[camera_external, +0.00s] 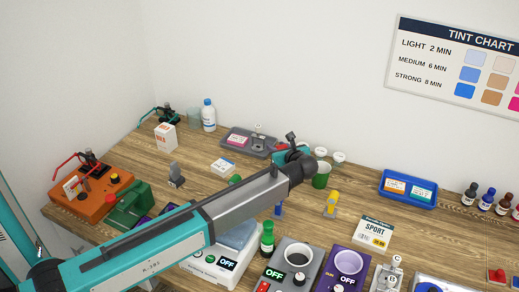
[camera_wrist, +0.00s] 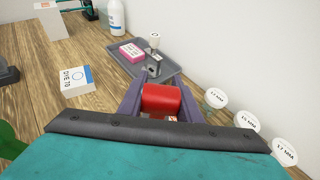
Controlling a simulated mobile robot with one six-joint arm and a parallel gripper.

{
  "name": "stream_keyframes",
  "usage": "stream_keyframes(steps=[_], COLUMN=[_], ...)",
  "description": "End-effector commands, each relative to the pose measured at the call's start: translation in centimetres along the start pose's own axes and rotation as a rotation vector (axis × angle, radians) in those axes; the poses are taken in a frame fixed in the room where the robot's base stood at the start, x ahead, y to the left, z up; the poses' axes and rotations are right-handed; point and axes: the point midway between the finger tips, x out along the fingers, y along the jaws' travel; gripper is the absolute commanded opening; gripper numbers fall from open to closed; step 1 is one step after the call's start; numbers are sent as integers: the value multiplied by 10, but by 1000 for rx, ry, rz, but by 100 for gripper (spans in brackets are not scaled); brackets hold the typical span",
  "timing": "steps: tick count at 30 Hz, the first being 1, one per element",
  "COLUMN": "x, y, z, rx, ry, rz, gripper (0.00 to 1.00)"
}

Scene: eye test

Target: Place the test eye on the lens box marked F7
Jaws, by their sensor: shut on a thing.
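My gripper (camera_wrist: 160,100) shows purple jaws in the wrist view, closed around a red rounded block (camera_wrist: 161,99). In the external view a bit of red (camera_external: 282,147) shows beside the dark wrist. I cannot tell whether this block is the test eye. No F7 mark is readable in either view. Just beyond the jaws is a grey tray (camera_wrist: 178,72) holding a pink-and-white box (camera_wrist: 131,51) and a small grey stand with a white top (camera_wrist: 154,58). The same tray is at the back of the bench in the external view (camera_external: 232,148).
A white box printed with dye lettering (camera_wrist: 72,87) lies left of the jaws. White round lids marked in MM (camera_wrist: 216,97) stand close on the right. A white bottle (camera_external: 208,116) is behind, and a blue tray (camera_external: 408,203) lies to the right on the wooden bench.

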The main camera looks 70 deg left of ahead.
Motion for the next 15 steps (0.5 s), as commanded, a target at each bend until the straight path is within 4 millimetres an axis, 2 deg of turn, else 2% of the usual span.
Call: stream_keyframes(steps=[1, 6, 15], x=[3, 11, 13], y=[-7, -19, -22], z=[3, 4, 4], rx=[0, 0, 0], ry=[-1, -1, -1], rz=[1, 1, 1], gripper=[5, 5, 5])
